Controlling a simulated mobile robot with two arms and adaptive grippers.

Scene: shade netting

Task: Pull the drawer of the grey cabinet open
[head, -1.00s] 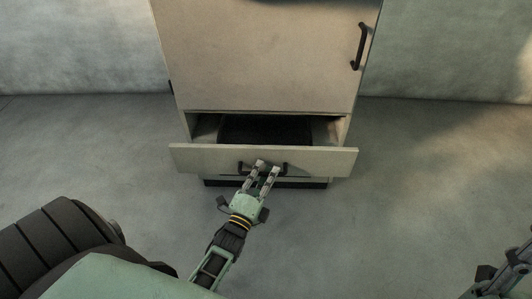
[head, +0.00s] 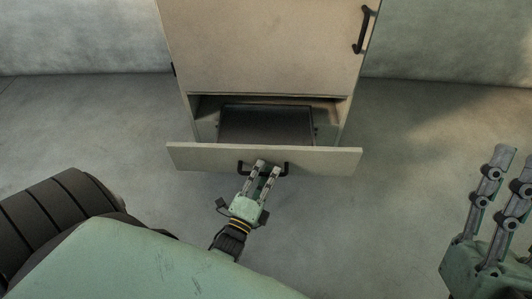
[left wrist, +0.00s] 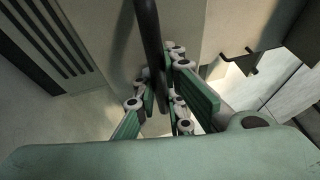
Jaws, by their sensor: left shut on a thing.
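The grey cabinet (head: 265,45) stands against the back wall. Its low drawer (head: 200,156) is pulled well out, and its dark inside (head: 265,125) shows behind the front panel. The drawer has a black bar handle (head: 284,168). My left gripper (head: 263,168) is at the middle of the handle and shut on it. In the left wrist view the dark handle bar (left wrist: 148,35) runs between the green fingers (left wrist: 165,95). My right gripper (head: 505,178) is raised at the right edge, away from the cabinet, with its fingers apart and nothing between them.
The cabinet door (head: 265,50) above the drawer is closed and has a black handle (head: 363,30) at its right. The concrete floor (head: 385,190) is clear around the cabinet on both sides.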

